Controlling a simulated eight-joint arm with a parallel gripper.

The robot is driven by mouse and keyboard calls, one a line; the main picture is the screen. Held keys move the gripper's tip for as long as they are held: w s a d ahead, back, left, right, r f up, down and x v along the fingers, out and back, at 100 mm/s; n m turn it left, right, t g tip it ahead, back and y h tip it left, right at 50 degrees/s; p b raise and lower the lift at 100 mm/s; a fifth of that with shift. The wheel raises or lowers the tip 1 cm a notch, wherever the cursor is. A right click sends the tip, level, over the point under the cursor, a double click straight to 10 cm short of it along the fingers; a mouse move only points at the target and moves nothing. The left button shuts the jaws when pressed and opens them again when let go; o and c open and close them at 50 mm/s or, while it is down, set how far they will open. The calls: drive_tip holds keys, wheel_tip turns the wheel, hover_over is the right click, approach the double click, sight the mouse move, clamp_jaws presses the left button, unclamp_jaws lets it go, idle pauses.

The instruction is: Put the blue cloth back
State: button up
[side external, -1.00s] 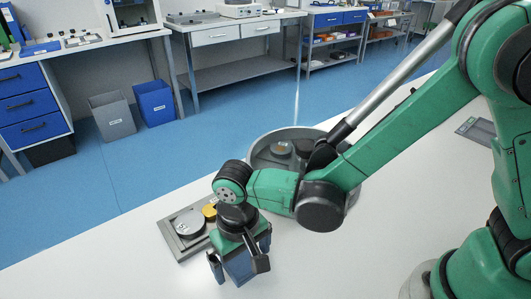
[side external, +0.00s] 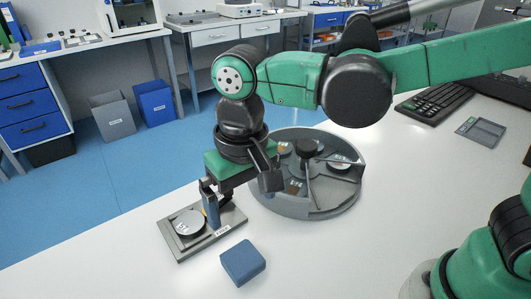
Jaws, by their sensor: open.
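The blue cloth (side external: 243,262) is a folded, block-like pad lying on the white table, just in front of the grey tray (side external: 183,250). My gripper (side external: 239,205) is open and empty. It is raised above and behind the cloth, apart from it, over the tray's right part. A round silver disc (side external: 189,223) sits on the tray.
A round grey carousel (side external: 312,210) with several sample discs stands right behind my gripper. A keyboard (side external: 435,103) and a small grey panel (side external: 481,131) lie at the back right. The table right of the cloth is clear.

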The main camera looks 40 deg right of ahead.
drive_tip(key=d+t, duration=0.6)
drive_tip(key=d, duration=1.1)
drive_tip(key=shift+s+d+r+t, duration=0.2)
drive_tip(key=shift+s+r+t, duration=0.1)
drive_tip(key=shift+t, duration=0.1)
